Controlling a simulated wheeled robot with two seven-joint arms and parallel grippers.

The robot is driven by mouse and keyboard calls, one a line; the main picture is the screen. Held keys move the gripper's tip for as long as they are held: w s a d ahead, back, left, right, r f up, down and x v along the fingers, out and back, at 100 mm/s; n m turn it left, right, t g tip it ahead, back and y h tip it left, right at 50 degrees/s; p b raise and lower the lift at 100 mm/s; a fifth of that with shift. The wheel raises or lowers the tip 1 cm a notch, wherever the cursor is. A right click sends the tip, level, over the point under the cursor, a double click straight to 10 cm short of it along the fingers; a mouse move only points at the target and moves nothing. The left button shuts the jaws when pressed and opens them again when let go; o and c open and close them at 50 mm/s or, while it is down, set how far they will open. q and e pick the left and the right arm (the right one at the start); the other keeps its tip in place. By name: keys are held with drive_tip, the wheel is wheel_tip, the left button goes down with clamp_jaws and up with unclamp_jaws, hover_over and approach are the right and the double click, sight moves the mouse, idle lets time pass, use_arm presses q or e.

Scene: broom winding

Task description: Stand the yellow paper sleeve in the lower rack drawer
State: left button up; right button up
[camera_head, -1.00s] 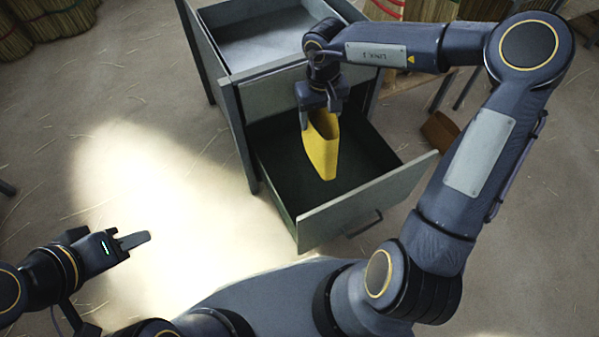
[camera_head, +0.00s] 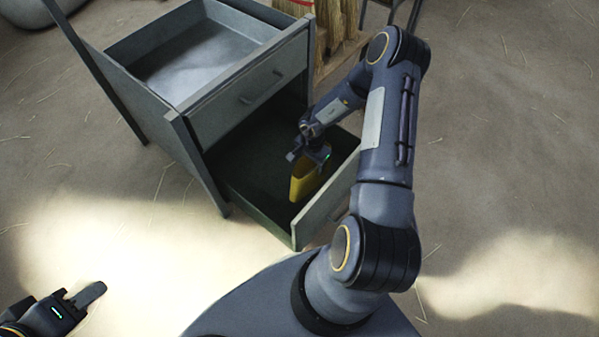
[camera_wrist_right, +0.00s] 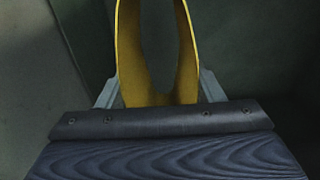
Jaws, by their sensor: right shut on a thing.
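The yellow paper sleeve (camera_head: 304,184) is upright, with its open mouth up, inside the open lower rack drawer (camera_head: 245,190). My right gripper (camera_head: 314,160) is shut on the sleeve near its top edge. In the right wrist view the sleeve (camera_wrist_right: 150,85) shows its oval opening between the two fingers. Whether the sleeve's bottom touches the drawer floor cannot be told. My left gripper (camera_head: 90,294) is empty at the lower left, far from the drawer; only its side shows, so its opening is unclear.
The rack's upper drawer (camera_head: 200,65) is a grey tray above the lower one. The lower drawer's front panel (camera_head: 325,205) stands between the sleeve and my body. Straw bundles (camera_head: 330,25) stand behind.

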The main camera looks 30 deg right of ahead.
wheel_tip(320, 180, down, 8)
drive_tip(key=b, duration=0.3)
drive_tip(key=shift+r, duration=0.15)
drive_tip(key=o, duration=1.2)
